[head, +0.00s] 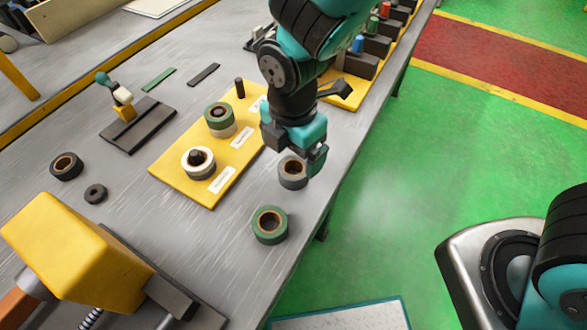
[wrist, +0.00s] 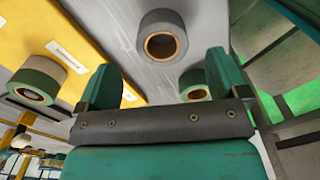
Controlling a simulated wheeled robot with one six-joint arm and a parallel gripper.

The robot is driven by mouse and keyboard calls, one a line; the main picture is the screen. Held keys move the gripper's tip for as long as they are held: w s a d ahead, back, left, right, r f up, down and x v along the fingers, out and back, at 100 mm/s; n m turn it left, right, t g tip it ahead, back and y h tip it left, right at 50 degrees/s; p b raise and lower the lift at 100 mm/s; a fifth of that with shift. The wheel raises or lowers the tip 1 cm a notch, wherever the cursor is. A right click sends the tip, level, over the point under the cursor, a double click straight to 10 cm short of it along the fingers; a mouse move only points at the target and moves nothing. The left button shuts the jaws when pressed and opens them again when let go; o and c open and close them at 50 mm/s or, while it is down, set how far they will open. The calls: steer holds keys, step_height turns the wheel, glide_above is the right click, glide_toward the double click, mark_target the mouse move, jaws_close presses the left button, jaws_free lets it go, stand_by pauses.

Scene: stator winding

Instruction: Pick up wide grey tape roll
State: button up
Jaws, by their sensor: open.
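The wide grey tape roll (head: 293,180) stands on the grey table to the right of the yellow board, its brown core facing up. My gripper (head: 299,158) is open just above it and hides part of its far side. In the wrist view, a large grey-looking roll (wrist: 162,22) lies ahead of my open, empty gripper (wrist: 160,78), apart from the fingers. A smaller-looking roll (wrist: 194,78) is partly hidden by the right finger there.
A green roll (head: 270,238) lies nearer on the table. The yellow board (head: 178,183) carries a green roll (head: 218,127) and a white roll (head: 198,171). Dark rolls (head: 66,166) lie at left. The table's right edge is close to the grey roll.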

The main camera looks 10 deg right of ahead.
mark_target(293, 170)
steer(key=f, duration=0.5)
steer(key=shift+s+f+p, duration=0.2)
steer(key=shift+f+p, duration=0.1)
steer(key=shift+p, duration=0.05)
steer(key=c, duration=1)
